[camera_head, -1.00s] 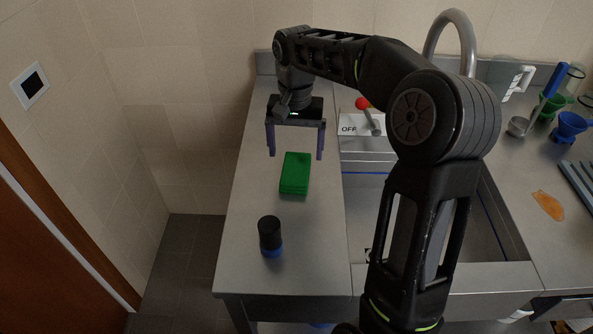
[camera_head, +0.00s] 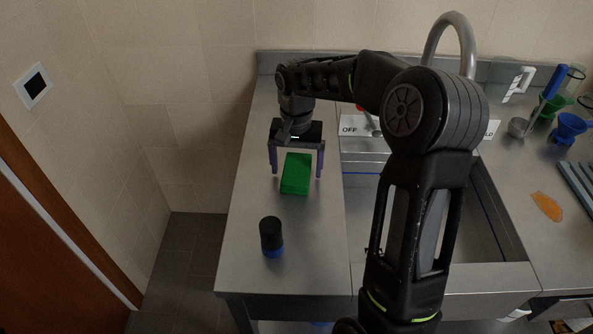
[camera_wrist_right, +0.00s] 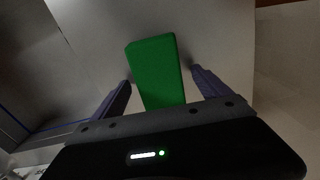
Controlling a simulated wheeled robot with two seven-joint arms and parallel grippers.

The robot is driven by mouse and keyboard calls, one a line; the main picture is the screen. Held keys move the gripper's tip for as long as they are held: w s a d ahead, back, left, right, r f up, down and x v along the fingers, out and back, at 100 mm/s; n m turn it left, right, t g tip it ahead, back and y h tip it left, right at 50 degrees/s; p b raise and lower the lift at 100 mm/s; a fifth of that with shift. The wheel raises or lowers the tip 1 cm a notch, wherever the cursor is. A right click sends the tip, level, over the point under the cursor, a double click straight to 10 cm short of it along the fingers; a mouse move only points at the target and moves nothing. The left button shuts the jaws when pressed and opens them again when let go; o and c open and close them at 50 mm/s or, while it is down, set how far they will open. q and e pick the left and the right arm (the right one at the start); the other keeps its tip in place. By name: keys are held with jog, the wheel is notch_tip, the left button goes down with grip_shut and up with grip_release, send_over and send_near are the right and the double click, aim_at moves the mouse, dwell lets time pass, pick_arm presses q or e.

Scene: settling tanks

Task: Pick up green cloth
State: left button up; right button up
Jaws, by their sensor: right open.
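The green cloth (camera_head: 296,175) is a flat, folded rectangular block lying on the steel counter left of the sink. My right gripper (camera_head: 297,174) is open, pointing down, with one finger on each side of the cloth's far part. In the right wrist view the cloth (camera_wrist_right: 156,70) reaches in between the two purple fingers (camera_wrist_right: 160,88), with gaps visible on both sides. The cloth's end nearest the wrist is hidden behind the gripper body. My left gripper is not in view.
A black and blue cylinder (camera_head: 271,237) stands in front of the cloth on the counter (camera_head: 240,275). The sink (camera_head: 480,225) lies right, with a curved faucet (camera_head: 455,22) behind. An orange patch (camera_head: 547,206) and blue funnel (camera_head: 569,126) are farther right.

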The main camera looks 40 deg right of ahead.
aim_at(296, 167)
dwell(0.4)
jog(key=c, duration=1.5)
jog(key=shift+o, duration=0.2)
jog(key=shift+r, duration=0.1)
notch_tip(296, 167, up, 10)
jog(key=shift+b, duration=0.45)
